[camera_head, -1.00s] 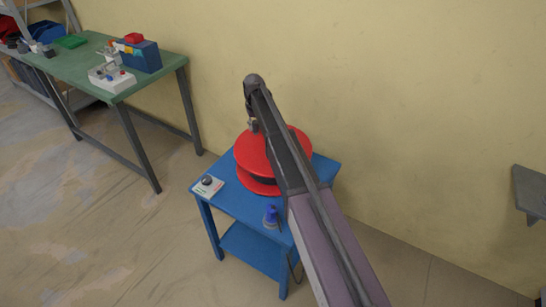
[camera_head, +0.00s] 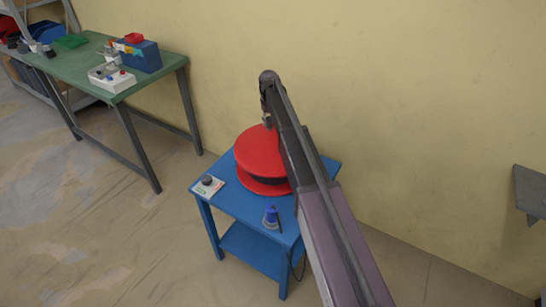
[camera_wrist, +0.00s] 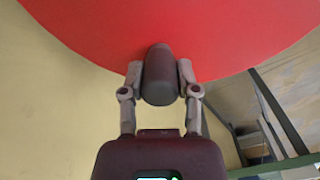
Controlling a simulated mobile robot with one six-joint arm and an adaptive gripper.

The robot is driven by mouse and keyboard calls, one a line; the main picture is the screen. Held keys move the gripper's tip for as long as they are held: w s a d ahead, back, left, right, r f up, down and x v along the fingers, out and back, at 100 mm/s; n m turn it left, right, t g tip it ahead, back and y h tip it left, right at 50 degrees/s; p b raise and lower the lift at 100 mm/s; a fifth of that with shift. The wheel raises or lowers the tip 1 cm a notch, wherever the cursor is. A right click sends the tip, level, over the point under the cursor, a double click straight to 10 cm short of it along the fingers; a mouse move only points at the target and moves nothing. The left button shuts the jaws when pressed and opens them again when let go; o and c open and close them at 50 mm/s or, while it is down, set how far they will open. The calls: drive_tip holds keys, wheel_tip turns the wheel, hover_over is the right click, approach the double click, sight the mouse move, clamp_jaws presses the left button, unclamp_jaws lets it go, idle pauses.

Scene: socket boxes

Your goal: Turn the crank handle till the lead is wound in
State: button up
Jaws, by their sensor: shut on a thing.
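The red reel (camera_head: 258,152) stands on the blue side table (camera_head: 238,205), with a dark winding showing between its two discs. In the wrist view the red disc (camera_wrist: 200,35) fills the top. A dark grey crank handle (camera_wrist: 159,80) stands out from the disc. My gripper (camera_wrist: 160,78) is shut on the handle, one finger on each side.
On the blue table are a small white box with a dark knob (camera_head: 207,185) and a blue plug-like piece (camera_head: 270,215). A green table (camera_head: 100,65) with boxes stands at the back left. A grey shelf edge (camera_head: 530,192) is at the right. The wall is close behind.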

drive_tip(key=d, duration=0.2)
drive_tip(key=s+d, duration=0.1)
drive_tip(key=d, duration=0.2)
drive_tip(key=shift+s+d, duration=0.35)
drive_tip(key=shift+d, duration=0.55)
drive_tip(key=shift+s+d, duration=0.1)
drive_tip(key=shift+s+d, duration=0.65)
drive_tip(key=shift+s, duration=0.3)
drive_tip(key=shift+s+d, duration=0.65)
drive_tip(key=shift+s, duration=0.25)
drive_tip(key=shift+s+d, duration=0.65)
drive_tip(key=shift+s, duration=0.3)
drive_tip(key=shift+s, duration=0.15)
drive_tip(key=shift+s+a, duration=0.2)
drive_tip(key=shift+s, duration=1.5)
drive_tip(key=shift+s+a, duration=0.15)
drive_tip(key=shift+s, duration=1.5)
